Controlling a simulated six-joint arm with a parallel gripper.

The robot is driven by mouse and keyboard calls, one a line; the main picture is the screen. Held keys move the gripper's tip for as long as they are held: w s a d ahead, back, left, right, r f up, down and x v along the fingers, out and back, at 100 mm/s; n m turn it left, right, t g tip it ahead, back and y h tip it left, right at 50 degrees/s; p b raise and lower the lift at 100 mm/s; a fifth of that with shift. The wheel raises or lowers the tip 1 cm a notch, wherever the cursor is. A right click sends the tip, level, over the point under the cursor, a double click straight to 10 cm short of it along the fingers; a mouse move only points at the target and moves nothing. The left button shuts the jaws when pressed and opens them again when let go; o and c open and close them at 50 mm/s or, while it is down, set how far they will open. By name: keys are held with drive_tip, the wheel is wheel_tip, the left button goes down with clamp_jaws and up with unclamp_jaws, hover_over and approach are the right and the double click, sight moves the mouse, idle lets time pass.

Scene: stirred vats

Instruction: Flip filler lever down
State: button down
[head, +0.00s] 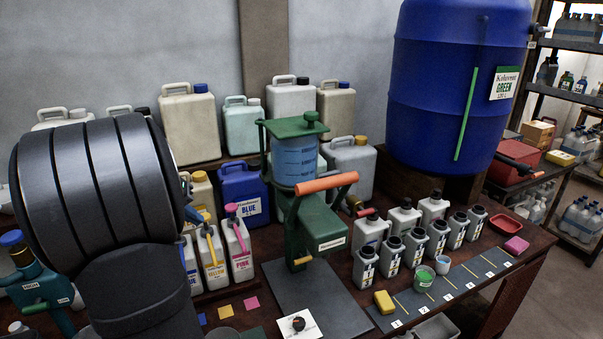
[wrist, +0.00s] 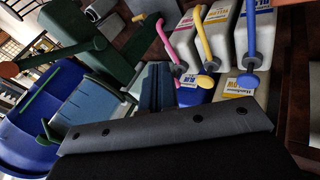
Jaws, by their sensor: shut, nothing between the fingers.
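The filler (head: 318,222) is a green machine with a clear blue-filled hopper on top, standing at the middle of the bench. Its lever (head: 328,183) has an orange crossbar grip, raised above and in front of the green body.
Yellow and pink jugs with spouts (head: 212,252) stand left of the filler. White bottles (head: 391,257) stand to its right, by a yellow sponge (head: 384,302). A big blue drum (head: 450,85) stands behind. A dark mat (head: 312,295) in front is mostly clear.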

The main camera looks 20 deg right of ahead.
drive_tip(key=d+r+m+g+h, duration=0.2)
drive_tip(key=d+r, duration=0.4)
drive_tip(key=d, duration=0.3)
drive_tip(key=s+d+r+m+g+h, duration=0.1)
drive_tip(key=d+r+m+g+h, duration=0.2)
drive_tip(key=d+r+h, duration=0.3)
drive_tip(key=shift+s+d+r+m+h, duration=0.3)
drive_tip(key=shift+d+m+h, duration=0.35)
drive_tip(key=shift+d, duration=0.75)
drive_tip(key=s+d+f, duration=0.3)
drive_tip(key=s+d, duration=0.2)
drive_tip(key=d, duration=0.4)
drive_tip(key=shift+d+f, duration=0.3)
drive_tip(key=shift+d, duration=0.05)
drive_tip(key=shift+s, duration=0.15)
